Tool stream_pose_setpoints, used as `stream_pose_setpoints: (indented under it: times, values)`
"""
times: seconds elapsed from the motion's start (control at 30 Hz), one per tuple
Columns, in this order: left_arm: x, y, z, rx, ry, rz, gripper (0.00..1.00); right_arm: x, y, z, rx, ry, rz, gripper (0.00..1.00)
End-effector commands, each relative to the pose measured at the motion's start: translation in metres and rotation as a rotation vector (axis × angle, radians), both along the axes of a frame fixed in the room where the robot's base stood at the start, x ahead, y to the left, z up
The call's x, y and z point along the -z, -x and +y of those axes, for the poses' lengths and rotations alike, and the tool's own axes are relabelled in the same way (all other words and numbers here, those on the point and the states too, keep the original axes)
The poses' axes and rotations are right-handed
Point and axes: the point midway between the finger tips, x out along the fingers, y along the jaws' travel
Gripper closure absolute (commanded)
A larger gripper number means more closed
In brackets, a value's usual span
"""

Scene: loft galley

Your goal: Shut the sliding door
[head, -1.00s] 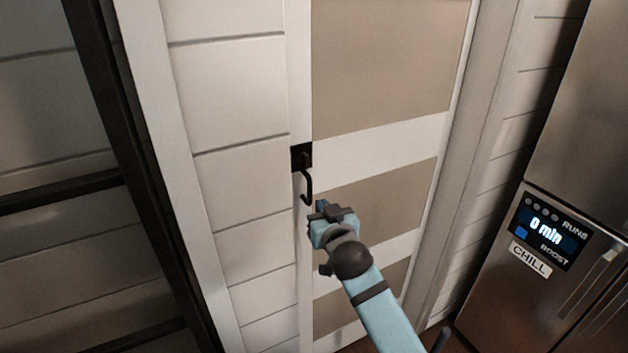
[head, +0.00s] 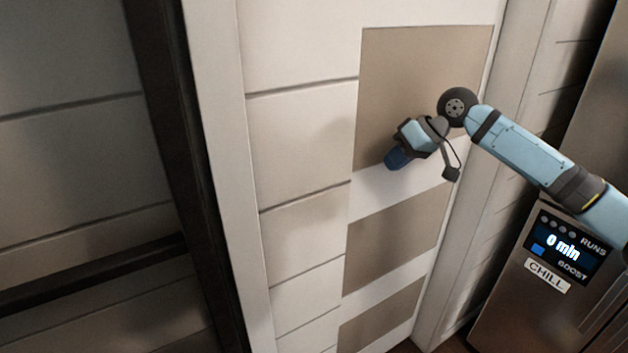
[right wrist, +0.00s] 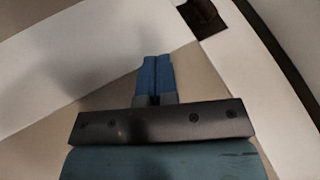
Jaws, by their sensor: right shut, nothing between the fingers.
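A door with beige panels and white crossbands (head: 395,235) fills the middle of the head view. Its left side directly meets the white planked surface (head: 300,140). No handle shows in the head view. My right gripper (head: 396,160) is in front of the door at a white crossband, its blue fingers pointing down and left. In the right wrist view the fingers (right wrist: 157,75) are shut with nothing between them, over beige and white surfaces. A small dark plate (right wrist: 203,16) shows beyond the tips; I cannot tell whether it is the handle. My left gripper is not in view.
A steel appliance (head: 520,310) with a lit display stands at the right, close to my right arm. A dark frame (head: 180,150) stands at the left. A planked wall strip lies between door and appliance.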

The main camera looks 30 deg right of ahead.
Motion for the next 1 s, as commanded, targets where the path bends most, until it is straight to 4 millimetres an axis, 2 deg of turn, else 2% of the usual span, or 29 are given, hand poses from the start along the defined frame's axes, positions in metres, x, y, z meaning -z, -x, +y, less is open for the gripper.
stream_pose_setpoints:
  times: [0.03, 0.1, 0.23, 0.37, 0.77, 1.0]
  values:
    - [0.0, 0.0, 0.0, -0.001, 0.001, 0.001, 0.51, -0.011, 0.008, -0.008, -0.007, 0.0, 0.023, 1.0]
    - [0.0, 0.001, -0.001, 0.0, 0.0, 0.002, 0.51, -0.02, 0.016, -0.012, -0.019, -0.01, 0.047, 1.0]
    - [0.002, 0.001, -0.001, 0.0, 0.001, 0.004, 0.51, -0.021, 0.02, -0.012, -0.028, -0.018, 0.063, 1.0]
    - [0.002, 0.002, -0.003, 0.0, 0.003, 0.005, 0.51, -0.008, 0.015, -0.003, -0.03, -0.021, 0.064, 1.0]
    - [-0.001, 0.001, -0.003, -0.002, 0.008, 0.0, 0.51, 0.058, -0.014, 0.039, -0.03, -0.021, 0.061, 1.0]
    - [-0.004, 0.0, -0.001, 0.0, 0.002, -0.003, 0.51, 0.055, -0.01, 0.07, -0.03, -0.02, 0.06, 1.0]
